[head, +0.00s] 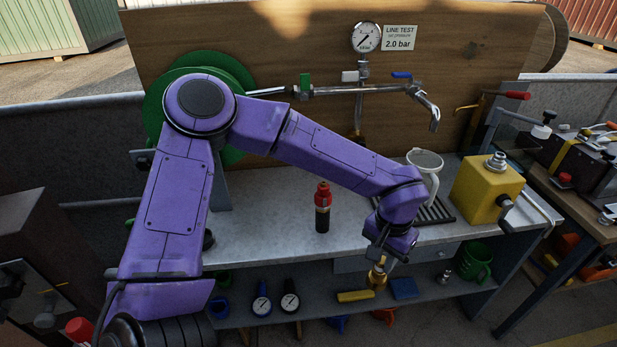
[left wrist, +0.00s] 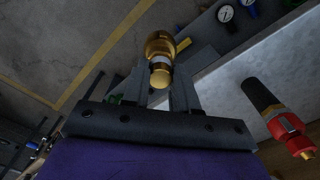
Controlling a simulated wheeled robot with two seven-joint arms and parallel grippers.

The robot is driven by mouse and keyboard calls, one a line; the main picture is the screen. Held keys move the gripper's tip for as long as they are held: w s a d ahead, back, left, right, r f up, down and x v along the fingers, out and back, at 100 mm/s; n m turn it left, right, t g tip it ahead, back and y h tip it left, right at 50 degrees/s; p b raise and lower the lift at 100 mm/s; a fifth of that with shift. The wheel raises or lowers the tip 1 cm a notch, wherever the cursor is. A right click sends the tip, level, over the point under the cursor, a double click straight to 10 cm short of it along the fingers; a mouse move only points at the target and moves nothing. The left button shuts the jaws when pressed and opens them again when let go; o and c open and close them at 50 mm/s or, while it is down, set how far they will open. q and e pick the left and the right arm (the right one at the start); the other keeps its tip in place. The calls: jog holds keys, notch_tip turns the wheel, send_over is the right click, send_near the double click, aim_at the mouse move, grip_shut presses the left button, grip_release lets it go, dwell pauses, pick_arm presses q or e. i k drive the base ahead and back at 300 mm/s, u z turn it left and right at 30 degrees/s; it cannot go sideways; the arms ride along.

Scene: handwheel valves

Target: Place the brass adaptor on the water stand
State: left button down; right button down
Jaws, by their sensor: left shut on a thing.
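The brass adaptor (head: 377,277) hangs in my left gripper (head: 379,260), in front of the bench's front edge as seen in the head view. In the left wrist view the adaptor (left wrist: 160,48) sits between the two dark fingers of the left gripper (left wrist: 162,78), which is shut on it. I cannot tell for certain which fixture is the water stand; a pipe with a tap (head: 425,100) is mounted on the wooden board, with a gauge (head: 366,37) above it. My right gripper is not in view.
A red and black bottle-like item (head: 322,208) stands on the bench. The lower shelf holds gauges (head: 289,302) and a green mug (head: 476,262).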

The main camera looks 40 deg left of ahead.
aim_at(338, 213)
jog(key=z, duration=0.6)
jog(key=k, duration=0.15)
jog(key=u, duration=1.55)
jog(key=i, duration=1.1)
jog(key=z, duration=0.35)
